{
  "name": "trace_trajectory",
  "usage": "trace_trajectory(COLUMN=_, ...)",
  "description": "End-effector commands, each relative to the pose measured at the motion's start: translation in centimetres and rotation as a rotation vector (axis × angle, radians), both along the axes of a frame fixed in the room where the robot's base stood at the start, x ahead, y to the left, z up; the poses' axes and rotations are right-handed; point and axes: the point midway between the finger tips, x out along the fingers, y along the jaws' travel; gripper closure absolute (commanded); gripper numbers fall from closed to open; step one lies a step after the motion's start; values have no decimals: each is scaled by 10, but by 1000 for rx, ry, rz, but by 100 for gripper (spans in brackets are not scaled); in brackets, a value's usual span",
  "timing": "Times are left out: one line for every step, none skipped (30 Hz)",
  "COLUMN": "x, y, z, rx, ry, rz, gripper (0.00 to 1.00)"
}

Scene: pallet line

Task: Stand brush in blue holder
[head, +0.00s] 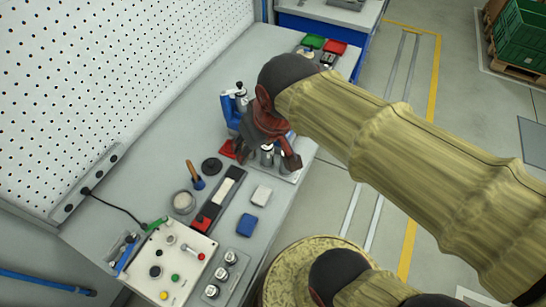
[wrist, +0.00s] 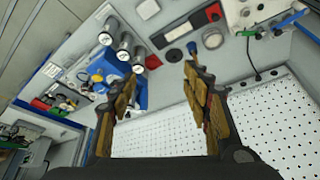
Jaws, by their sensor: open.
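The brush (head: 193,173) has a wooden handle and a dark blue end, and sits on the grey bench between a black disc and a round pale dish. In the wrist view its blue end (wrist: 192,47) shows beside one finger; the rest is largely hidden. A blue fixture (head: 231,112) stands farther along the bench and also shows in the wrist view (wrist: 113,64); I cannot tell whether it is the holder. My gripper (head: 266,160) is open and empty above the bench, right of the brush and near the metal cylinders. Its two spread fingers show in the wrist view (wrist: 160,75).
Metal cylinders (wrist: 125,42) stand near my gripper. A dark tray (head: 219,201), white block (head: 261,194), blue block (head: 247,224) and control box (head: 170,265) crowd the near bench. The perforated wall (head: 120,80) bounds the left side.

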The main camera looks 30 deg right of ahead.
Motion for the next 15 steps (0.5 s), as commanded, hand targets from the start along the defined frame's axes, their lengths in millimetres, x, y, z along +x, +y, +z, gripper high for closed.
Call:
trace_trajectory(x=-15, y=-5, z=2, rx=0, ry=-25, rz=-13, gripper=51)
trace_trajectory(x=-21, y=-7, z=2, rx=0, ry=-35, rz=-19, gripper=51)
trace_trajectory(x=-30, y=-9, z=1, rx=-1, ry=-47, rz=-26, gripper=51)
trace_trajectory(x=-35, y=-11, z=1, rx=-1, ry=-55, rz=-30, gripper=51)
trace_trajectory(x=-39, y=-12, z=1, rx=-1, ry=-62, rz=-34, gripper=51)
trace_trajectory(x=-44, y=-13, z=0, rx=-1, ry=-69, rz=-38, gripper=51)
trace_trajectory(x=-46, y=-14, z=0, rx=-2, ry=-73, rz=-41, gripper=51)
trace_trajectory(x=-48, y=-14, z=0, rx=-2, ry=-77, rz=-43, gripper=51)
trace_trajectory(x=-50, y=-15, z=-1, rx=-1, ry=-79, rz=-44, gripper=51)
trace_trajectory(x=-51, y=-15, z=-1, rx=-2, ry=-79, rz=-45, gripper=51)
trace_trajectory(x=-51, y=-15, z=-2, rx=-2, ry=-80, rz=-45, gripper=51)
trace_trajectory(x=-52, y=-15, z=-2, rx=-2, ry=-80, rz=-45, gripper=51)
trace_trajectory(x=-52, y=-15, z=-2, rx=-2, ry=-79, rz=-45, gripper=51)
trace_trajectory(x=-51, y=-15, z=-2, rx=-2, ry=-79, rz=-45, gripper=51)
trace_trajectory(x=-51, y=-15, z=-2, rx=-2, ry=-79, rz=-45, gripper=51)
